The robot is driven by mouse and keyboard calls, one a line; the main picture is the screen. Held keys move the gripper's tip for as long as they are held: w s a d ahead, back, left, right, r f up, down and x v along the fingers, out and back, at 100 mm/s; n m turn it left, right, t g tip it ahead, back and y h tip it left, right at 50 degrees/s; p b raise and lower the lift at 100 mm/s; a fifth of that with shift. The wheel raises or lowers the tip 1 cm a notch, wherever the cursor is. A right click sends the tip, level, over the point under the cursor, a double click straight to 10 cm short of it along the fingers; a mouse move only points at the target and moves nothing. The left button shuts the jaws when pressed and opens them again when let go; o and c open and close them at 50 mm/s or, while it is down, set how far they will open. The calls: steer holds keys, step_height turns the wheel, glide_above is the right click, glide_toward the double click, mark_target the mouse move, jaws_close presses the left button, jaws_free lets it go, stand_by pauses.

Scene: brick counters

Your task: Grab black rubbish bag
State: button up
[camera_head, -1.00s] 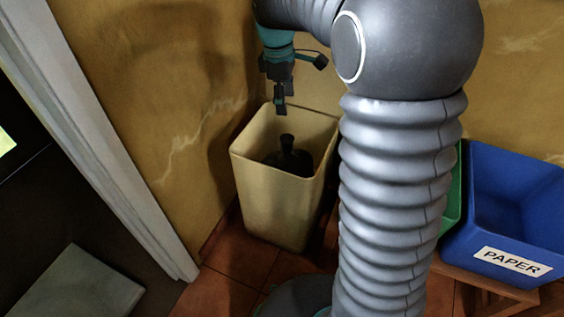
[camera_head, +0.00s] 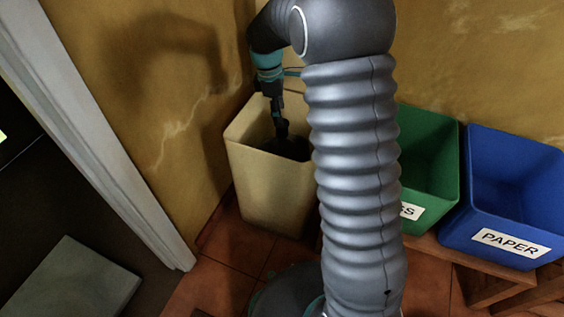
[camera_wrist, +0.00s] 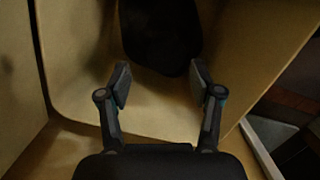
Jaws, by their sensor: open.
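The black rubbish bag (camera_head: 290,150) sits inside the beige bin (camera_head: 268,195). In the head view only a dark part of it shows, behind the bin's front wall and beside my arm. My gripper (camera_head: 281,130) reaches down into the bin mouth, close over the bag. In the wrist view my gripper (camera_wrist: 160,76) is open, with its two fingers well apart. The dark bag (camera_wrist: 160,38) fills the top middle, just beyond the fingertips. The right fingertip overlaps its edge; I cannot tell whether they touch. The bag's tied neck cannot be made out.
A green bin (camera_head: 428,150) and a blue bin (camera_head: 510,200) labelled PAPER stand on a wooden bench (camera_head: 480,272) at the right. The ochre wall is close behind the beige bin. A white door frame (camera_head: 120,170) stands left. Tiled floor (camera_head: 205,290) is clear in front.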

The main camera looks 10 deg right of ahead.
steer(key=f, duration=0.2)
steer(key=s+f+b, duration=0.1)
steer(key=f, duration=0.1)
steer(key=shift+d, duration=0.3)
steer(key=shift+d+f, duration=0.1)
steer(key=shift+f, duration=0.5)
steer(key=shift+r, duration=0.1)
jaws_close()
